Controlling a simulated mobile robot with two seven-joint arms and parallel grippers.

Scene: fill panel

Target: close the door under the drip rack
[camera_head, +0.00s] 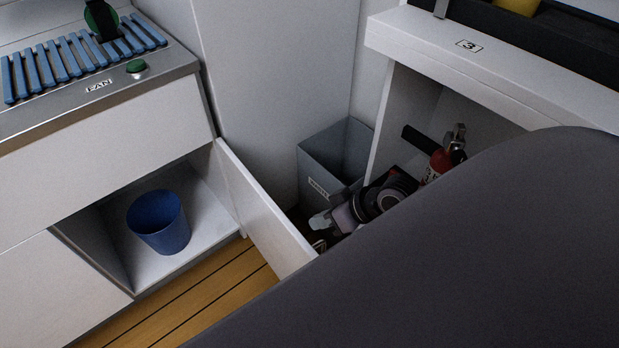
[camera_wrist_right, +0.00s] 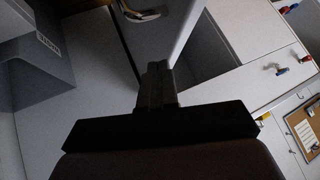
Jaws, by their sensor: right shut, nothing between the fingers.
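The blue drip rack (camera_head: 75,62) lies on the counter at the upper left in the head view. The white door (camera_head: 262,212) of the compartment below it stands open, swung out from its right-hand side. A blue bucket (camera_head: 158,222) stands inside the open compartment. My right gripper (camera_head: 322,222) is low on the outer side of the door, near its free edge; I cannot tell whether it touches. In the right wrist view my right gripper (camera_wrist_right: 156,82) is shut and empty. My left gripper is not in view.
A grey bin (camera_head: 322,158) stands in the corner behind my right gripper. A red fire extinguisher (camera_head: 437,163) is in the open space under the counter marked 3 (camera_head: 468,45). Wooden floor (camera_head: 205,300) shows clear before the compartment. My own dark arm hides the lower right.

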